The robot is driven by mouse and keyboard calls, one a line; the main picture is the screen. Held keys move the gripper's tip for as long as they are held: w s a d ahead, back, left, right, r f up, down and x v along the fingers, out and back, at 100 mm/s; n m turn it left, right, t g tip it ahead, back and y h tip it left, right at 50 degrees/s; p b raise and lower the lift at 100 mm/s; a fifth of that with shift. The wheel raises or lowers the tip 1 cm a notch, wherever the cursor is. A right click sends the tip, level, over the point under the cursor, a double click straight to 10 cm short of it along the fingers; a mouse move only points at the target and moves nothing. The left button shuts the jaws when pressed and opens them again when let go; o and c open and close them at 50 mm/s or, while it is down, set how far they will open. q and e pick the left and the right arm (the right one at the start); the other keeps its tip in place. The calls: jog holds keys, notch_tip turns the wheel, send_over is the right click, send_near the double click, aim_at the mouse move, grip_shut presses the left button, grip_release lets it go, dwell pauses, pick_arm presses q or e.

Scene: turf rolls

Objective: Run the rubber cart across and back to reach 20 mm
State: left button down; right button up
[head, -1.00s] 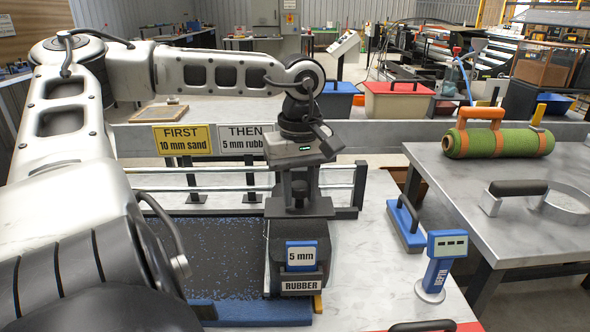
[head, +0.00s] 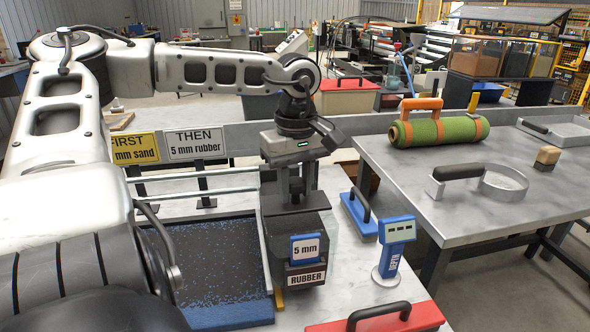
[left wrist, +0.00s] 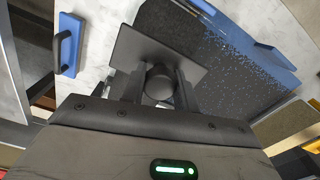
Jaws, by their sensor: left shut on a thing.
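The rubber cart (head: 298,237) is a black box with a blue "5 mm" tag and a "RUBBER" label. It stands at the right end of the dark bed (head: 213,262), which is speckled with blue granules. My left gripper (head: 296,188) is shut on the cart's top grip; in the left wrist view the fingers (left wrist: 160,85) close around a dark round knob above a flat plate. The blue depth gauge (head: 391,250) stands upright on the table to the right of the cart; its reading is too small to tell. My right gripper is not in view.
Rails (head: 200,183) run behind the bed, with signs "THEN 5 mm rubber" (head: 197,143) and sand first. A blue float (head: 358,212) and a red-lidded item (head: 375,318) lie to the right. A green turf roll (head: 437,131) rests on the side table.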

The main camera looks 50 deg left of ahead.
pick_arm(q)
jog(key=shift+w+r, duration=0.15)
jog(key=shift+w, duration=0.05)
jog(key=c, duration=1.5)
grip_release()
jog(key=o, duration=0.4)
jog(key=shift+w, duration=0.15)
jog(key=shift+o, duration=0.2)
notch_tip(320, 180, up, 16)
jog(key=p, duration=0.1)
